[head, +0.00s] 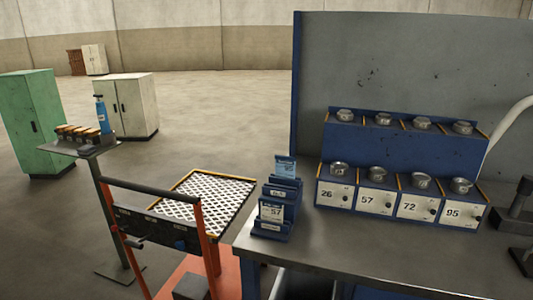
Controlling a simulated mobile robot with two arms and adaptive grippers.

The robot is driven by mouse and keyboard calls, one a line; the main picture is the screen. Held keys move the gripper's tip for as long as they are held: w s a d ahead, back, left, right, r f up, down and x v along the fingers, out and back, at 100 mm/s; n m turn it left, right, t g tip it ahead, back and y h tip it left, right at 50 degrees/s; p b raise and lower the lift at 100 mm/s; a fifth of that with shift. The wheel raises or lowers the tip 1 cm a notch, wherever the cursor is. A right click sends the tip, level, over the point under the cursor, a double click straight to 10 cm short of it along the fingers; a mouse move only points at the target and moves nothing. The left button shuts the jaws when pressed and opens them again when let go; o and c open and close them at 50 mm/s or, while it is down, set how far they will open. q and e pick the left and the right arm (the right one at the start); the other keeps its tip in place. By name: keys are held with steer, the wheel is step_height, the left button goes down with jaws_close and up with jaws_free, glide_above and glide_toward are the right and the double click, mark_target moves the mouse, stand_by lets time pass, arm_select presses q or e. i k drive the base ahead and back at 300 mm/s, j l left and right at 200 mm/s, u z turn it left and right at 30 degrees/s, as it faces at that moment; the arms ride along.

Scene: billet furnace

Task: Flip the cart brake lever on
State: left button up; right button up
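The cart (207,237) stands at the lower left of the head view, with orange-red uprights and a dark handlebar (150,188) across the top. A dark panel (155,227) with small white labels spans between the uprights. Neither of my grippers can be made out in the view.
A workbench (330,252) fills the right, holding a blue rack (400,140) with numbered boxes and a blue card holder (277,212). A stand (100,190) with a small tray is left of the cart. Green (32,120) and white (128,105) cabinets stand behind; open floor lies between.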

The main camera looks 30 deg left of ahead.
mark_target(114, 228)
steer(key=u, duration=2)
